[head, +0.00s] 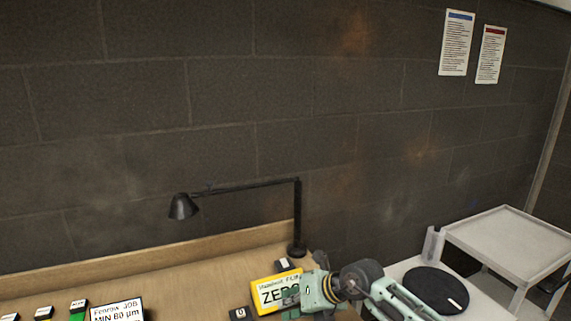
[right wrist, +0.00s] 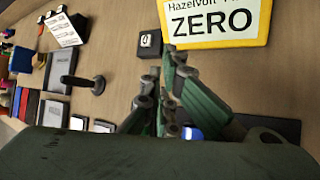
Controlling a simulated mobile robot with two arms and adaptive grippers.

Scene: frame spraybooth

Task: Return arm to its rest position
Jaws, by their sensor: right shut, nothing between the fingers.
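My right arm (head: 385,290) comes in from the lower right of the head view, over the bench. Its gripper (head: 290,302) is at the lower edge of the yellow-framed ZERO sign (head: 275,287) and partly covers it. In the right wrist view the green fingers of the gripper (right wrist: 168,62) are shut with nothing between them, just below the same sign (right wrist: 215,20). I cannot tell whether they touch the sign. My left gripper is not in view.
A black desk lamp (head: 298,220) stands at the back of the wooden bench (head: 190,285). A black disc (head: 436,290) and a white cart (head: 510,232) are at the right.

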